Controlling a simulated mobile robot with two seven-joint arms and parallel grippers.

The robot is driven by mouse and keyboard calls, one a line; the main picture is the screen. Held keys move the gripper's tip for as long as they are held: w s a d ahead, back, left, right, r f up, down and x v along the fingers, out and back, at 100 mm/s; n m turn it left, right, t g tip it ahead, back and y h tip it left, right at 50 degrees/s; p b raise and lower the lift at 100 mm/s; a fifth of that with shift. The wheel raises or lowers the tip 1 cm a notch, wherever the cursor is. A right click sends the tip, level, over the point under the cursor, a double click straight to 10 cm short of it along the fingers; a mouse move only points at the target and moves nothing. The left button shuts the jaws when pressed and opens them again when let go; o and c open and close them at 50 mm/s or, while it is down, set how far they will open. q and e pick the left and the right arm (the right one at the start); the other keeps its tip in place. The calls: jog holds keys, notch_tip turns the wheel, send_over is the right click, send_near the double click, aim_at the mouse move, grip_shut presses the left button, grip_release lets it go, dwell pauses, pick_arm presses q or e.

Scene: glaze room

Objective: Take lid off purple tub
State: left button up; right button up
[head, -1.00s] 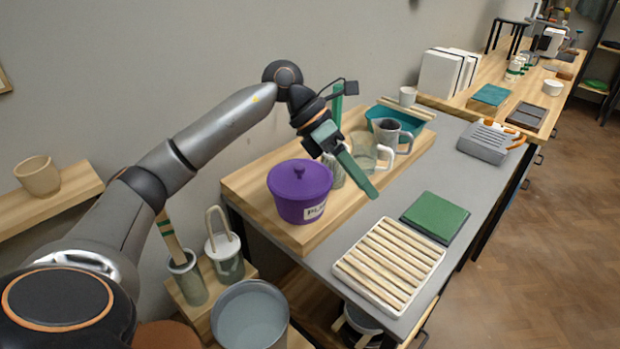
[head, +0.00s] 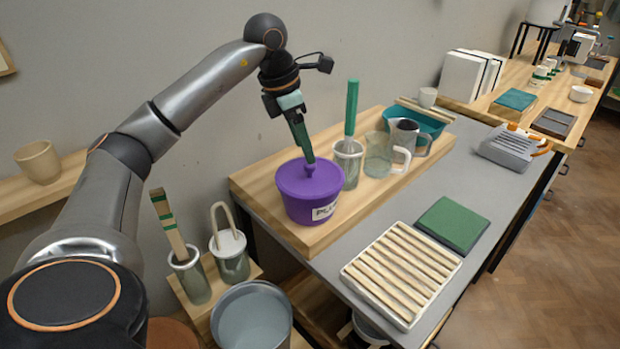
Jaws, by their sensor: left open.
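The purple tub (head: 305,207) stands upright on a raised wooden board, with a white label on its front. Its purple lid (head: 290,181) is seated on top and has a small round knob (head: 309,170). My left gripper (head: 309,159) points down from above, with its green fingertips right at the knob. It is open; the far finger is mostly hidden, and I cannot tell whether the fingers touch the knob. My right gripper is not in view.
On the board (head: 262,188) behind the tub stand a pot with a green-handled tool (head: 351,110), a glass jug (head: 379,155), a grey jug (head: 408,133) and a teal bowl (head: 432,124). A slatted rack (head: 401,272) and green tile (head: 453,222) lie right. The grey tabletop between is clear.

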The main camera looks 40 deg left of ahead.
aim_at(310, 172)
pick_arm(q)
jog(key=x, duration=0.5)
jog(key=shift+a, duration=0.1)
jog(key=shift+c, duration=0.4)
grip_shut()
